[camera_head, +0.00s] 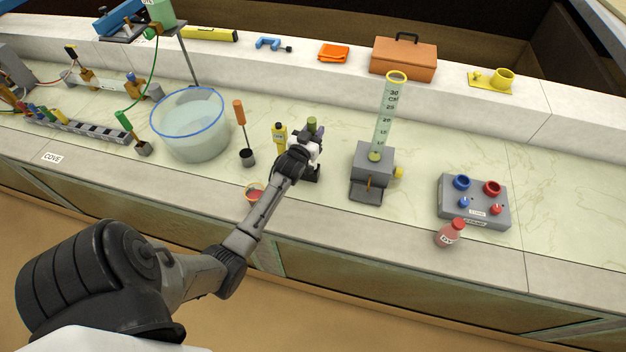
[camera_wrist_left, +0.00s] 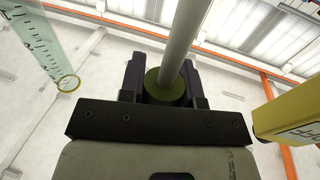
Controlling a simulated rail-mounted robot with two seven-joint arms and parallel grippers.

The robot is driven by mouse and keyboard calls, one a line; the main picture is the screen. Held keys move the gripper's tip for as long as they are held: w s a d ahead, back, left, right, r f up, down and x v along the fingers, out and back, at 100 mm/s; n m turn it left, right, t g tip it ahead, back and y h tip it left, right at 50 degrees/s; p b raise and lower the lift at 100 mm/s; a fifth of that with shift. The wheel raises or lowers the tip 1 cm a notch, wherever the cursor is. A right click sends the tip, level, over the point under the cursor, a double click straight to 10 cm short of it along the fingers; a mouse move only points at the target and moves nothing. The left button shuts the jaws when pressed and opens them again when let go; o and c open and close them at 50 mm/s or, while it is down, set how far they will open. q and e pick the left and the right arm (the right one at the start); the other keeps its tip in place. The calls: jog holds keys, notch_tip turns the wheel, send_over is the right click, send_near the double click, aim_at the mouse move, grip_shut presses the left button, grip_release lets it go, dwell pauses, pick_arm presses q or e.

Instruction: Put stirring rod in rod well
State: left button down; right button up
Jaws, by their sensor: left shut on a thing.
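My left gripper (camera_head: 313,138) is shut on a rod with an olive-green end, which I take to be the stirring rod (camera_head: 311,123). In the left wrist view the olive end (camera_wrist_left: 165,86) sits between the two dark fingers (camera_wrist_left: 164,82), and a grey shaft (camera_wrist_left: 182,45) runs from it toward the top edge. In the head view only the olive end shows; my gripper hides the shaft. A small dark cup (camera_head: 247,158) on the bench holds an upright orange-handled tool (camera_head: 239,112). A black block (camera_head: 311,173) shows low beside my gripper. I cannot tell which is the rod well.
A graduated cylinder (camera_head: 386,115) on a grey stand (camera_head: 372,160) is close on the right. A water bowl (camera_head: 192,140) is left. A red-liquid bottle (camera_head: 450,234) stands near the front edge.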

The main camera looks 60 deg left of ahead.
pick_arm(q)
notch_tip(320, 180, down, 6)
jog(key=b, duration=0.3)
jog(key=shift+w+a+f, duration=0.15)
jog(key=shift+w, duration=0.05)
jog(key=c, duration=1.6)
grip_release()
jog(key=o, duration=0.3)
jog(key=shift+s+d+f, duration=0.1)
jog(key=shift+s+d, duration=0.2)
jog(key=o, duration=0.5)
jog(key=shift+w+a+r, duration=0.2)
jog(key=shift+a+r, duration=0.05)
jog(key=shift+r, duration=0.1)
jog(key=shift+c, duration=0.2)
jog(key=shift+o, duration=0.2)
jog(key=shift+d, duration=0.1)
jog(key=shift+s, duration=0.1)
